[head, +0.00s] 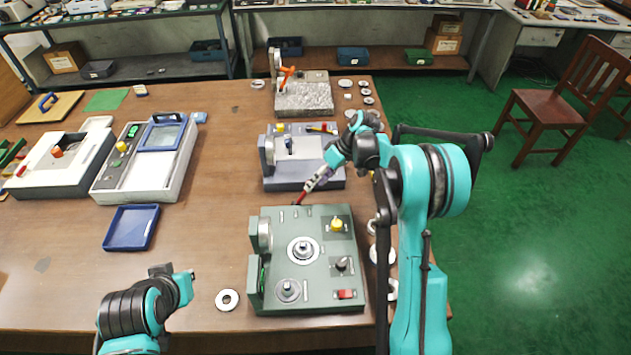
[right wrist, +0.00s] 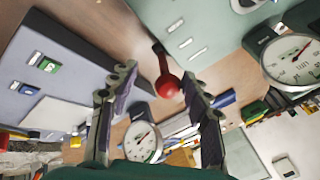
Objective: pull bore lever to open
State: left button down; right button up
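A lever with a round red knob (right wrist: 168,85) and a red arm shows in the right wrist view, sticking out from the edge of the pale green machine (right wrist: 190,25). In the head view that green machine (head: 320,260) stands at the table's front right, and a bit of red lever (head: 299,198) shows at its back edge. My right gripper (head: 313,186) is above that back edge. In the right wrist view its fingers (right wrist: 158,76) are apart, one on each side of the knob, with gaps visible. My left gripper (head: 176,272) is low at the front left, away from the machine; its opening is unclear.
A grey-blue machine (head: 270,180) stands just behind the green one, leaving a narrow gap. A grey stone-like block (head: 305,100) is farther back. A white ring (head: 227,299) lies left of the green machine. A blue tray (head: 131,228) and white-grey units lie left.

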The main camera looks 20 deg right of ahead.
jog(key=shift+a+r, duration=0.15)
jog(key=shift+a, duration=0.05)
jog(key=v, duration=1.2)
jog(key=s+a+r+m+t+h+b, duration=0.1)
jog(key=s+a+r+m+t+h, duration=0.15)
jog(key=s, duration=0.75)
jog(key=s+a+r+m+t+h+b, duration=0.15)
jog(key=s+a, duration=0.25)
jog(key=s, duration=0.6)
jog(key=s+f+m+t+h, duration=0.2)
jog(key=s+f, duration=0.3)
jog(key=s, duration=0.2)
jog(key=shift+s+d, duration=0.15)
jog(key=shift+s, duration=0.15)
